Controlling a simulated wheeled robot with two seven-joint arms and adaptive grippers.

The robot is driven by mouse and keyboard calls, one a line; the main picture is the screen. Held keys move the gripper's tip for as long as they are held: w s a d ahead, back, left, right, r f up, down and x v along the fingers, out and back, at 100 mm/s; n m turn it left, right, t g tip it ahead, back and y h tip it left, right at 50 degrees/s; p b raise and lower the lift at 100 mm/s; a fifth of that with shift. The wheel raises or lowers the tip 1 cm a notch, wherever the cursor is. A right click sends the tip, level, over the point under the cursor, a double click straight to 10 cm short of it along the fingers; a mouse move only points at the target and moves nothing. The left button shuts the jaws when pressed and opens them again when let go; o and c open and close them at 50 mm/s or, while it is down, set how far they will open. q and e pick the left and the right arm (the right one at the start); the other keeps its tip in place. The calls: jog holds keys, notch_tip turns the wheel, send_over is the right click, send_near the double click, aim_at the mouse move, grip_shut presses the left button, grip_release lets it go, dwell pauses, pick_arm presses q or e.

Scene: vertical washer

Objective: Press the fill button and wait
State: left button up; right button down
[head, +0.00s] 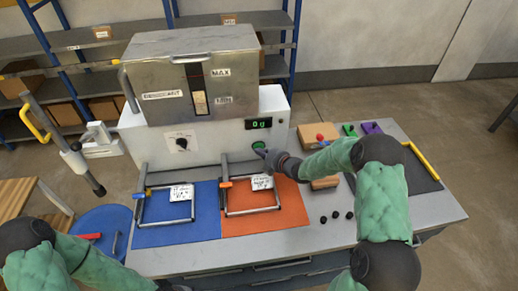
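The washer (135,140) is a white and grey metal unit with a steel tank (165,90) on top marked MAX and MIN. The green fill button (259,145) is on its front panel, below a small display (258,123) that reads 0 g. My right gripper (266,155) is just below the button and looks shut and empty. I cannot tell whether its tip touches the button. My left arm is at the lower left; a dark part of the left gripper (172,287) shows at the bottom edge, with its fingers cut off.
A blue mat (180,232) and an orange mat (285,212) lie before the washer, each with a metal frame and label. A black knob (182,144) is left on the panel. Small boxes and coloured items stand right of the washer. Shelves (60,60) are behind.

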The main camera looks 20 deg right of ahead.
jog(key=shift+w, duration=0.25)
jog(key=shift+s, duration=0.15)
dwell(0.5)
jog(key=shift+s+a+b, duration=0.2)
jog(key=shift+s+b, duration=0.15)
jog(key=shift+s, duration=0.35)
jog(key=shift+s, duration=0.1)
jog(key=shift+s+a, duration=0.15)
jog(key=shift+s, duration=0.4)
jog(key=shift+s+a+b, duration=0.25)
jog(key=shift+s, duration=0.65)
jog(key=shift+s+a+b, duration=0.2)
jog(key=shift+s+b, duration=0.05)
jog(key=shift+s, duration=0.65)
